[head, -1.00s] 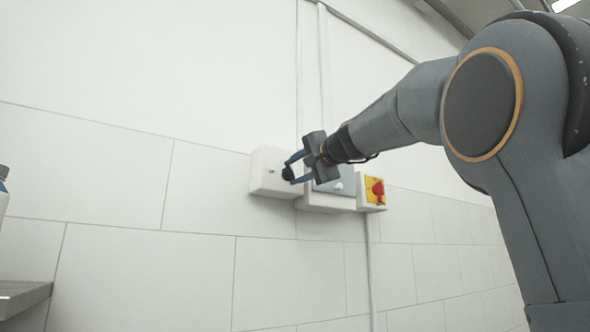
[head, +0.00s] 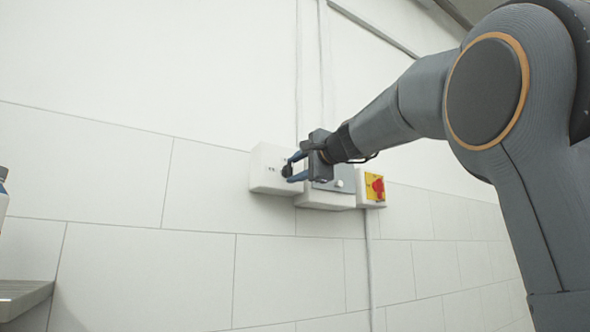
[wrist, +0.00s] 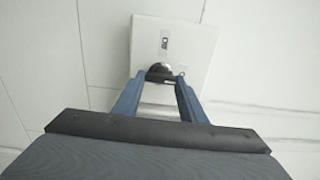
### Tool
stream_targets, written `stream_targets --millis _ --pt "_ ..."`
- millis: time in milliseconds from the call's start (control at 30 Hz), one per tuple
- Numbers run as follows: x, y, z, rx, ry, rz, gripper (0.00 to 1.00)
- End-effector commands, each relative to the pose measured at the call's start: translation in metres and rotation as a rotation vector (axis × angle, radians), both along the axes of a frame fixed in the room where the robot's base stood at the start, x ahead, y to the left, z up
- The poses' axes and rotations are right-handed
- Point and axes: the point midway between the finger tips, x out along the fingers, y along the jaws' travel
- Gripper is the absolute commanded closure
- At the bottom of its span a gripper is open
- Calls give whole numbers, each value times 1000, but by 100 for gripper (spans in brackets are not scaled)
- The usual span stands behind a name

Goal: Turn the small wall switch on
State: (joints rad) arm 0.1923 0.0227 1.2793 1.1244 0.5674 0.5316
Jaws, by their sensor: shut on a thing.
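The small wall switch is a black rotary knob (head: 287,171) on the front of a white box (head: 264,180) fixed to the wall. In the wrist view the knob (wrist: 160,72) sits between my fingertips, with small dark markings just beyond it on the white box (wrist: 190,50). My gripper (head: 289,170) is shut on the knob, its two blue fingers on either side of it. The fingers hide the sides of the knob, and I cannot tell its exact setting.
A grey-fronted box (head: 325,201) adjoins the white box on the right, close under my gripper. A red rotary switch on a yellow plate (head: 375,188) is right of that. A shelf edge (head: 22,300) and part of a bottle (head: 3,190) show at far left.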

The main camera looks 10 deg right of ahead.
Motion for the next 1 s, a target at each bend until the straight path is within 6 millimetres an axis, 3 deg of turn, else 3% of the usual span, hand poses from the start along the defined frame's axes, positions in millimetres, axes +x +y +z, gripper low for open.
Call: stream_targets --millis 167,200,300,667,1000 --pt "0 0 -1 1 3 0 85" --pt "0 0 -1 1 3 0 59" --pt "0 0 -1 0 2 0 44" --pt "-4 -1 0 0 -1 0 44" --pt "-53 -18 -2 -1 -1 -2 44"
